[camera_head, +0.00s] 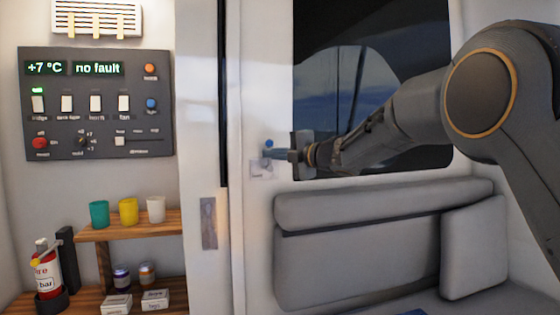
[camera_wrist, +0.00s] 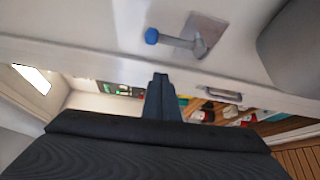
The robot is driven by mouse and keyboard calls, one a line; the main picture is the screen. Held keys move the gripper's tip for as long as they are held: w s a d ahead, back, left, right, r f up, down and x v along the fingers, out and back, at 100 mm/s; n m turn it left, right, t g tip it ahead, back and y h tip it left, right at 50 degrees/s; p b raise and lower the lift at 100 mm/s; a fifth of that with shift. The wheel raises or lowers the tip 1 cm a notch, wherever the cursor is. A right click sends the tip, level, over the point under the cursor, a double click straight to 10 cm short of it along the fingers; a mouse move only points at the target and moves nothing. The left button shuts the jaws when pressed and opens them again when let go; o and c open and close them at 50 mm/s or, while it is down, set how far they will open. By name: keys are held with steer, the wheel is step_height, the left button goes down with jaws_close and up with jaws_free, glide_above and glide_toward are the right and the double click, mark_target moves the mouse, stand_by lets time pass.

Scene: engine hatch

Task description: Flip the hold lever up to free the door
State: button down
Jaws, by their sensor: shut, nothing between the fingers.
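The hold lever (camera_wrist: 180,42) is a short grey bar on a square metal plate (camera_wrist: 210,30), with a blue knob (camera_wrist: 152,36) at its free end. My gripper (camera_head: 271,154) is just below the knob in that view and hides most of the lever. In the wrist view my gripper's fingers (camera_wrist: 160,77) are together and empty, with a visible gap to the lever.
A white door (camera_head: 205,120) with a recessed handle (camera_head: 208,222) stands left of the lever. A control panel (camera_head: 97,104) and a wooden shelf (camera_head: 130,228) with cups are further left. A grey padded seat (camera_head: 380,245) is below my arm, and a dark window (camera_head: 375,60) is behind it.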

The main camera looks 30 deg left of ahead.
steer(key=shift+b+v, duration=0.4)
steer(key=shift+v, duration=1.7)
steer(key=shift+f, duration=0.1)
steer(key=w+d+f+m+t+h, duration=0.4)
steer(key=w+d+f+m, duration=0.15)
steer(key=d, duration=0.55)
steer(key=w+d+f+m+t+h, duration=0.35)
steer(key=d+m, duration=0.35)
steer(key=d, duration=0.3)
steer(key=s+d+f+m+g+h, duration=0.1)
steer(key=s+d+f+m+h, duration=0.15)
steer(key=d+f+m, duration=0.55)
steer(key=s+d+f+m+g+h, duration=0.15)
steer(key=d+f+h, duration=0.25)
steer(key=d, duration=0.8)
steer(key=s+d+f+m+g+h, duration=0.25)
steer(key=s+d+f, duration=0.25)
steer(key=s+d, duration=0.25)
steer(key=s+d+f+m+g+h, duration=0.1)
steer(key=s+d+f+m, duration=0.4)
steer(key=s, duration=0.4)
steer(key=s+d+f+m+g, duration=0.2)
steer(key=s+f, duration=0.1)
steer(key=s, duration=0.7)
steer(key=s+d+f+m+g, duration=0.2)
steer(key=s+f+g, duration=0.1)
steer(key=s, duration=0.7)
steer(key=shift+s+d+m+g+p, duration=0.2)
steer(key=shift+d+m+g+p, duration=0.15)
steer(key=shift+d+p, duration=0.1)
